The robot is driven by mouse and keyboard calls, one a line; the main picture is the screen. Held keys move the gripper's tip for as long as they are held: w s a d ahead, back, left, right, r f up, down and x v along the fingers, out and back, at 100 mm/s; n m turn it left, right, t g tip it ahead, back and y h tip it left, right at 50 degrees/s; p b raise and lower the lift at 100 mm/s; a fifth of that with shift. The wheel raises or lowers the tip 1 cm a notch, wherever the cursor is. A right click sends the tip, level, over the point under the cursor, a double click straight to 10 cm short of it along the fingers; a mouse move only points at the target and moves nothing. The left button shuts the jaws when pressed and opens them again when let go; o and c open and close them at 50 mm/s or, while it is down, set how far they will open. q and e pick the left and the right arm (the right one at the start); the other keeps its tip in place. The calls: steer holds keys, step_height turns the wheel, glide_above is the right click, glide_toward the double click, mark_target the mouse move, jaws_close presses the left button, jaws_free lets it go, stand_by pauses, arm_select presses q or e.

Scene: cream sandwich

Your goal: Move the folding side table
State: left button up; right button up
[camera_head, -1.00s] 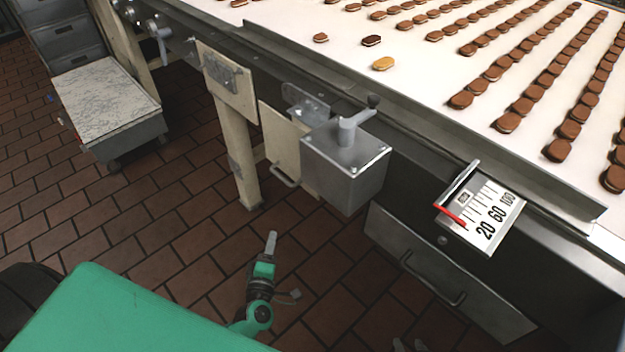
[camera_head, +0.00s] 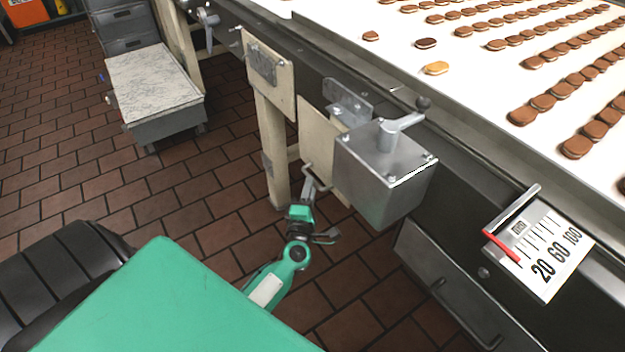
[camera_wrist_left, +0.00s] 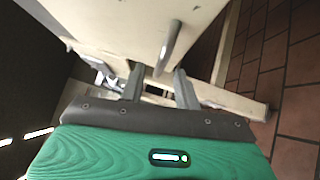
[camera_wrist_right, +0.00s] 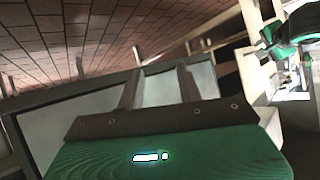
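A cream panel with a metal bar handle, seemingly the folding side table (camera_head: 318,128), hangs upright below the conveyor's edge, partly hidden by a grey metal box. Its handle (camera_head: 316,182) is low on the panel. My left gripper (camera_head: 310,186) is at the handle. In the left wrist view its two fingers (camera_wrist_left: 159,70) are apart, and the handle (camera_wrist_left: 171,45) shows between and beyond their tips; I cannot tell if they touch. My right gripper (camera_wrist_right: 158,78) is open and empty in the right wrist view, in front of a grey metal surface; it is outside the head view.
The grey box (camera_head: 385,175) with a lever juts out right of the panel. A drawer (camera_head: 450,285) and dial plate (camera_head: 540,245) are further right. A marble-topped cart (camera_head: 155,85) stands left. The conveyor (camera_head: 470,75) carries many biscuits. Tiled floor is free between.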

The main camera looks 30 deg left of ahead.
mark_target(317, 155)
arm_select(q)
steer(key=shift+x, duration=1.9)
steer(key=shift+c, duration=0.4)
jaws_close()
